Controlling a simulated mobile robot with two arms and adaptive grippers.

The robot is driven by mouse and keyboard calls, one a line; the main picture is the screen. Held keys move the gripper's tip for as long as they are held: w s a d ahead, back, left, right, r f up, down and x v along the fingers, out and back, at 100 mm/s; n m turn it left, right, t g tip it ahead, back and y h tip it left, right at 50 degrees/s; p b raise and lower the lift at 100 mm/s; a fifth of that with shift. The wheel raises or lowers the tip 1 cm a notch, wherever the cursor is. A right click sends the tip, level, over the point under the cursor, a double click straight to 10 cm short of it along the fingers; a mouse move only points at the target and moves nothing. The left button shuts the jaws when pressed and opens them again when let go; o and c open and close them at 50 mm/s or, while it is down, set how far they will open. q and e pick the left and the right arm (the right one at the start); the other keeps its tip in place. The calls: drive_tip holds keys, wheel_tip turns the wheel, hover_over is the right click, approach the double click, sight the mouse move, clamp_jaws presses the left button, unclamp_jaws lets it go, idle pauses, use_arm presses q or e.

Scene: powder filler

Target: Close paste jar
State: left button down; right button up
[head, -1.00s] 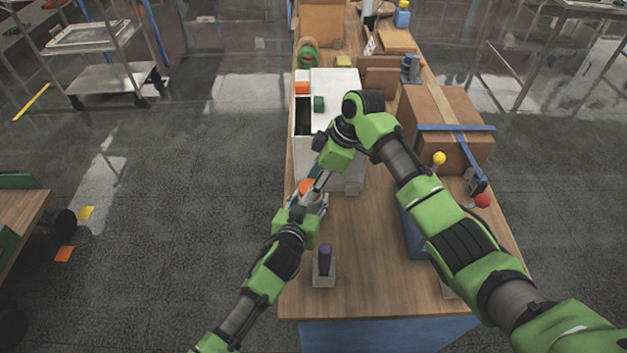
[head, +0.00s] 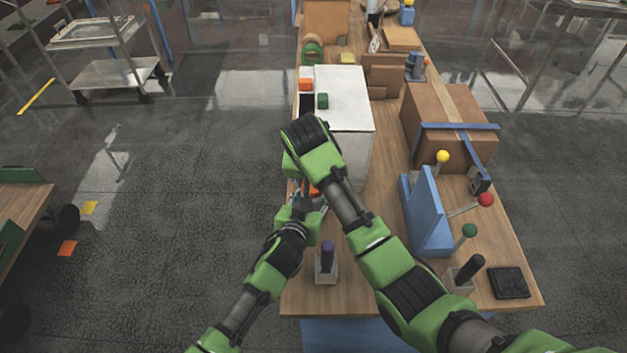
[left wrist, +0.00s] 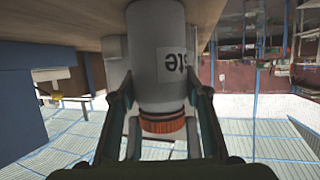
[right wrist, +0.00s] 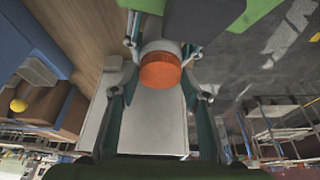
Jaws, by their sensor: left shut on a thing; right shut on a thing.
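The paste jar (left wrist: 160,60) is grey-white with a label ending "ste"; the left wrist view shows it upside down. My left gripper (left wrist: 162,88) is shut around its body. The orange lid (right wrist: 160,72) is on the jar's mouth; whether it is fully tight cannot be told. My right gripper (right wrist: 161,62) is shut on the lid from above. In the head view, only a bit of the orange lid (head: 315,191) shows beside my left gripper (head: 308,200); my right arm hides the jar and right gripper.
A white box-shaped machine (head: 345,95) stands just beyond the jar. A grey holder with a purple-topped piece (head: 327,258) is at the near edge. A blue stand with coloured knobs (head: 425,215) and a cardboard box (head: 450,120) are on the right.

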drive_tip(key=o, duration=0.7)
drive_tip(key=shift+c, duration=0.2)
drive_tip(key=shift+r, duration=2.25)
drive_tip(key=shift+c, duration=0.4)
